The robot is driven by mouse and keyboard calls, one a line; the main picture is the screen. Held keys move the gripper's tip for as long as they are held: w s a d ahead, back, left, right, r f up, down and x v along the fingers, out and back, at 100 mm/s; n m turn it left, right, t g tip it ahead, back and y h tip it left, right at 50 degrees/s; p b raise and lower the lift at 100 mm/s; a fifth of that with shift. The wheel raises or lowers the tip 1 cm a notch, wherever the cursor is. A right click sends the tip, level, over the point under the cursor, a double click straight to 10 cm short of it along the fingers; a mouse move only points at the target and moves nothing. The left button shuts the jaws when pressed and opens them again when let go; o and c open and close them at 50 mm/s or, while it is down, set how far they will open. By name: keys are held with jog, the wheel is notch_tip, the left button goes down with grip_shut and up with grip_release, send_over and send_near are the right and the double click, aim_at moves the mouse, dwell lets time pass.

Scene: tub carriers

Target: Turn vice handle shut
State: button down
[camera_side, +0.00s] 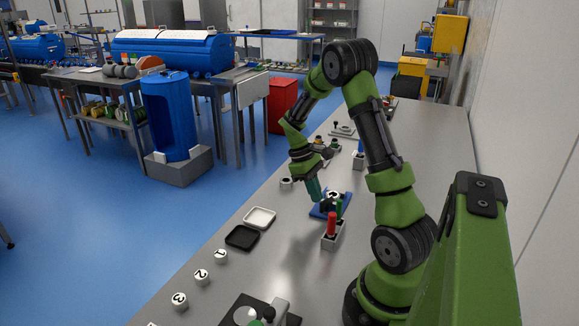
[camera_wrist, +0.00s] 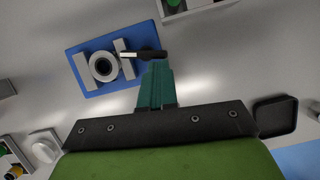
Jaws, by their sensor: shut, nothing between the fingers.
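The vice (camera_wrist: 82,69) has grey jaws on a blue base plate (camera_wrist: 92,46), with a round ringed part between the jaws. Its handle (camera_wrist: 150,54) is a dark bar sticking out to the right of the vice in the wrist view. In the side view the blue base plate (camera_side: 317,211) lies on the bench, the vice partly hidden. My gripper (camera_wrist: 157,66) has teal fingers, shut and empty, their tips close to the handle; I cannot tell whether they touch. In the side view my gripper (camera_side: 315,197) points down beside the vice.
A holder with a red cylinder (camera_side: 332,222) and a green one stands just in front of the vice. A white tray (camera_side: 260,217), a black tray (camera_side: 242,237) and numbered pucks (camera_side: 202,277) lie to the left. Bare bench shows between them and the vice.

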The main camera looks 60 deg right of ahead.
jog(key=shift+s+a+f+n, duration=0.1)
jog(key=shift+s+a+n, duration=0.15)
jog(key=shift+n, duration=0.55)
dwell(0.6)
